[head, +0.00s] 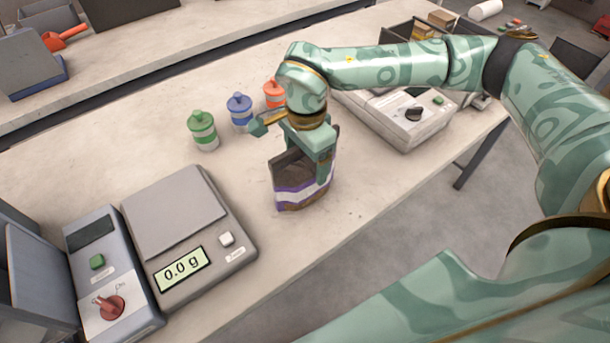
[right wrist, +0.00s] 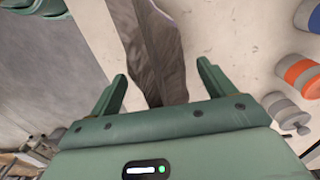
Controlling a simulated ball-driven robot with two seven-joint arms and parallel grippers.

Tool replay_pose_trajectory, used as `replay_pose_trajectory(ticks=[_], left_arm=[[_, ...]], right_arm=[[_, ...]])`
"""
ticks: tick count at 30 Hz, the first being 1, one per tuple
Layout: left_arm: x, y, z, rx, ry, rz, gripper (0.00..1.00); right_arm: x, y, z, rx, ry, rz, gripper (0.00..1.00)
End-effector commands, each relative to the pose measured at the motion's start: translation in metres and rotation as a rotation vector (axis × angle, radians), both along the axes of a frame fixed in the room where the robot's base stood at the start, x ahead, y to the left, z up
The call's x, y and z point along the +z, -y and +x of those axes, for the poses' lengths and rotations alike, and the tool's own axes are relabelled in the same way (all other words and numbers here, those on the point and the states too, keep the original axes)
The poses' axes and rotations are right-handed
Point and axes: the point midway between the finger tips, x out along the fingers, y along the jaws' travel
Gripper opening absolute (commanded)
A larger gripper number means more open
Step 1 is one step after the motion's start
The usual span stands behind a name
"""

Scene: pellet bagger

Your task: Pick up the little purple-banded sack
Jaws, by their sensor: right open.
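The little purple-banded sack (head: 291,196) stands upright on the bench near its front edge, to the right of the scale. It has a dark open top and a purple and white band. My right gripper (head: 321,163) points down at the sack, one finger in front of its right side. In the right wrist view the open fingers (right wrist: 163,86) lie on either side of the dark sack (right wrist: 157,50), with gaps beside it. The gripper hides part of the sack's top. My left gripper is out of view.
A scale (head: 180,215) reading 0.0 g and a control box (head: 110,270) are at left. Green (head: 203,130), blue (head: 240,111) and orange (head: 274,94) banded jars stand behind the sack. A grey machine (head: 405,118) is at right. Clear bench surrounds the sack.

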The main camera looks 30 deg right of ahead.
Motion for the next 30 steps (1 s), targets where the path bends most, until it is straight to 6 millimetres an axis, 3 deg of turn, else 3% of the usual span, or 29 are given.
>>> replay_pose_trajectory(ticks=[6,13,23,30], left_arm=[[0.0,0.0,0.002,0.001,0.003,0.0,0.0],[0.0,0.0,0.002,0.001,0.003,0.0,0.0],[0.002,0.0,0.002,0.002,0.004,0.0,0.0],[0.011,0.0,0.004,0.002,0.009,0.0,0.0]], right_arm=[[0.0,0.0,0.0,0.0,0.001,0.0,0.79],[0.0,0.0,0.0,0.0,0.001,0.0,0.15],[0.006,0.0,0.001,0.0,0.003,0.001,0.15],[0.041,0.002,-0.003,0.0,0.006,0.002,0.15]])
